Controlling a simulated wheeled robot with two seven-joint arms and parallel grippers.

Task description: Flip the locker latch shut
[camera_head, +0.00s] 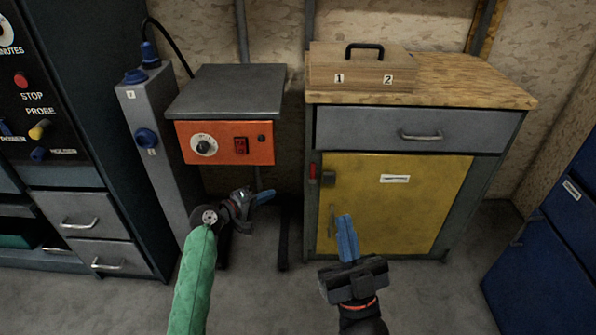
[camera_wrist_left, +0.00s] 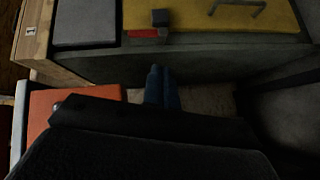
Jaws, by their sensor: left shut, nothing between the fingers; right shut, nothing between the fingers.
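The locker's yellow door (camera_head: 400,200) sits flush in its grey frame, under a grey drawer. A red latch (camera_head: 313,172) stands upright on the left frame post, beside a small dark block (camera_head: 328,178) on the door. The left wrist view, turned sideways, also shows the latch (camera_wrist_left: 145,34), the block (camera_wrist_left: 160,17) and the door (camera_wrist_left: 205,14). My left gripper (camera_head: 265,197) is shut and empty, left of the locker and lower than the latch, apart from it. Its blue fingers (camera_wrist_left: 162,88) point toward the frame. My right gripper (camera_head: 346,236) is shut and empty before the lower door.
An orange-fronted unit (camera_head: 225,143) with a dial stands left of the locker, beside a grey pillar (camera_head: 155,150). A numbered wooden box (camera_head: 360,75) sits on the wooden top (camera_head: 460,82). A blue cabinet (camera_head: 550,250) stands right. Floor before the locker is open.

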